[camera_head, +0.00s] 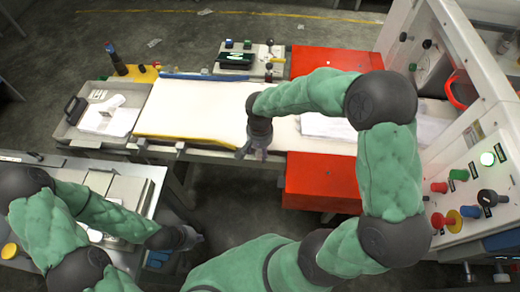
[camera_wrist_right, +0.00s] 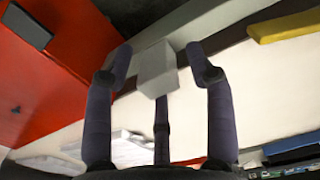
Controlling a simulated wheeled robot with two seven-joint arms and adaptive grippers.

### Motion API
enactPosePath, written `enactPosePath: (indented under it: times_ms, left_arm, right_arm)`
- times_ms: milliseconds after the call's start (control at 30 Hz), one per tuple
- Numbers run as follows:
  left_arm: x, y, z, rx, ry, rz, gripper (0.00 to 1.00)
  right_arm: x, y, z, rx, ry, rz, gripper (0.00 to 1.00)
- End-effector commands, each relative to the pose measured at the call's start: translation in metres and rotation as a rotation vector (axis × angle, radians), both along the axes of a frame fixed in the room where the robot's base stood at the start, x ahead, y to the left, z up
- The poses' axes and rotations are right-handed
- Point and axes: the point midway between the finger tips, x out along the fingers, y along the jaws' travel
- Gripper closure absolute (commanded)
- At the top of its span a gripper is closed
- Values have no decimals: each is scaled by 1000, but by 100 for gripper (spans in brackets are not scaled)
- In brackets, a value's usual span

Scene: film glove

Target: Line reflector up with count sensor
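In the right wrist view a small pale grey block (camera_wrist_right: 156,70) sits at the near rail of the white belt, between my right gripper's fingertips (camera_wrist_right: 160,62). Gaps show on both sides of the block, so the fingers look open around it. I cannot tell whether this block is the reflector or the count sensor. In the head view my right gripper (camera_head: 252,153) hangs at the belt's near edge, left of the front red box, and hides the block. My left gripper (camera_head: 190,238) is at the lower left beside a metal worktable; its fingers are too small to read.
The white belt (camera_head: 195,108) runs across the middle. Red boxes (camera_head: 320,182) stand at its near and far sides. A control panel (camera_head: 470,190) with knobs stands at right. A grey tray (camera_head: 75,125) is at the belt's left end. A yellow strip (camera_head: 185,140) lies along its near edge.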

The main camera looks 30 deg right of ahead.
Motion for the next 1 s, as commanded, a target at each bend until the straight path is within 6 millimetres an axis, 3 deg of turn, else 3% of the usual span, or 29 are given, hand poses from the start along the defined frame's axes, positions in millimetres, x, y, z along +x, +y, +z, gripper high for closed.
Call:
enactPosePath:
  times_ms: [267,700,1000]
  left_arm:
    - [0,0,0,0,0,0,100]
    - [0,0,0,0,0,0,100]
    - [0,0,0,0,0,0,100]
  right_arm:
    - [1,0,7,-1,-2,0,45]
    - [1,0,86,-1,-5,0,45]
    - [0,0,117,-1,-1,1,45]
